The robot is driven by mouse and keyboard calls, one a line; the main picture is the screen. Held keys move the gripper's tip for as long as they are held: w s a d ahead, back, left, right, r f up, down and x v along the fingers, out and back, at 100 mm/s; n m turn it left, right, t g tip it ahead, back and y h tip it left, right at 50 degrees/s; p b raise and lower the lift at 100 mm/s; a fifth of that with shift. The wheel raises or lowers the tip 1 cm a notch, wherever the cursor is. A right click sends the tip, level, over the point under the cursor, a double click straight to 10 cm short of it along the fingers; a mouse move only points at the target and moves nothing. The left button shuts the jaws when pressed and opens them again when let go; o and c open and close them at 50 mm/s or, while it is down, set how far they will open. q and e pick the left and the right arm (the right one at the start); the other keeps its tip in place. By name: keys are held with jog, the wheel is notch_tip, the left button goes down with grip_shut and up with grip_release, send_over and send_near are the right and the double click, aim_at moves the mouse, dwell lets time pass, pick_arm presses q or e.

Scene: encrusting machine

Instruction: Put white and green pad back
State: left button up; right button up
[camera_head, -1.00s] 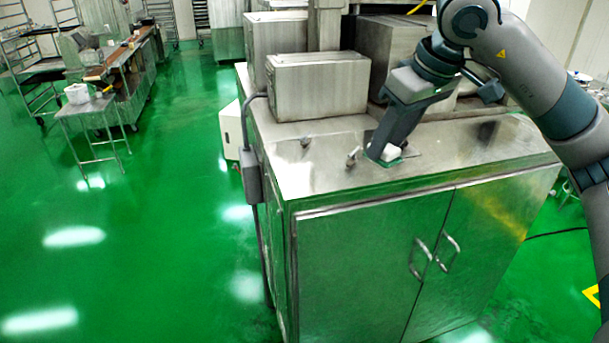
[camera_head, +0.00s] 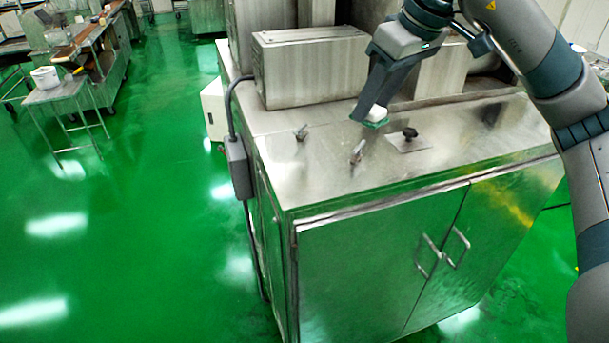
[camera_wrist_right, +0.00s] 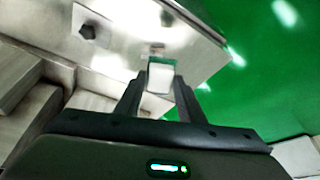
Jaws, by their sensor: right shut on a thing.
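The white and green pad (camera_head: 374,116) is held in my right gripper (camera_head: 368,112), white on top with a green underside. It is over the steel machine's top, near the front of a steel box; I cannot tell whether it touches the surface. In the right wrist view the pad (camera_wrist_right: 160,77) sits between the two fingers of my right gripper (camera_wrist_right: 158,88), which are shut on it. My left gripper is not in view.
The steel machine cabinet (camera_head: 400,250) has a black knob (camera_head: 409,133) on a small plate and two small metal latches (camera_head: 301,132) on top. A steel box (camera_head: 310,68) stands behind. Open green floor lies left, with a small table (camera_head: 62,95) beyond.

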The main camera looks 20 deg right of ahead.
jog(key=shift+w+a+f, duration=0.1)
jog(key=shift+a+f, duration=0.15)
jog(key=shift+a, duration=0.1)
jog(key=a+f+p, duration=0.1)
jog(key=a+f, duration=0.1)
jog(key=a, duration=0.1)
jog(key=a+f+p, duration=0.2)
jog(key=a, duration=0.1)
jog(key=a+f+p, duration=0.1)
jog(key=a, duration=0.3)
jog(key=shift+f+p, duration=0.4)
jog(key=shift+a+f, duration=0.45)
jog(key=shift+a, duration=0.05)
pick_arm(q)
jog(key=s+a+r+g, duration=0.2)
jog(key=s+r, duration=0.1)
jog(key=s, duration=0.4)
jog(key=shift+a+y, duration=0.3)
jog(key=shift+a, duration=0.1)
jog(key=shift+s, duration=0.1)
